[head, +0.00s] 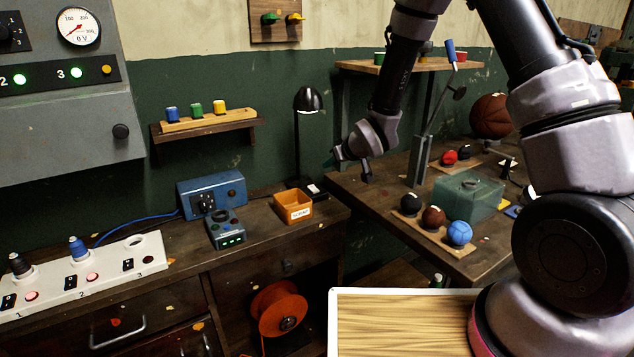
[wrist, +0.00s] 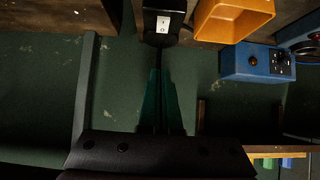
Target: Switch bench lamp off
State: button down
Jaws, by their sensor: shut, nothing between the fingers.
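The bench lamp (head: 308,99) has a black shade on a thin upright stem and stands at the back right of the left bench. I cannot tell whether it is lit. Its black base carries a white rocker switch (head: 313,189), which also shows at the top of the wrist view (wrist: 164,24). My gripper (head: 334,159) is to the right of the lamp stem, above the level of the switch. In the wrist view its teal fingers (wrist: 159,75) are shut and empty, pointing toward the lamp base. I see no contact with the switch.
An orange bin (head: 293,206) stands just beside the lamp base, with a blue power box (head: 212,193) to its left. A wall shelf (head: 207,129) holds coloured spools.

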send_over(313, 187)
jog(key=s+d, duration=0.1)
jog(key=s, duration=0.1)
jog(key=f, duration=0.6)
jog(key=shift+d, duration=0.2)
jog(key=f, duration=0.3)
jog(key=shift+w+a+f, duration=0.15)
jog(key=shift+w+a, duration=0.1)
jog(key=shift+w, duration=0.05)
jog(key=shift+f, duration=0.45)
jog(key=shift+w+f, duration=0.1)
jog(key=shift+f, duration=0.1)
jog(key=shift+a, duration=0.1)
jog(key=shift+w, duration=0.1)
jog(key=shift+w+a+r, duration=0.25)
jog(key=shift+w+a, duration=0.15)
jog(key=shift+w, duration=0.15)
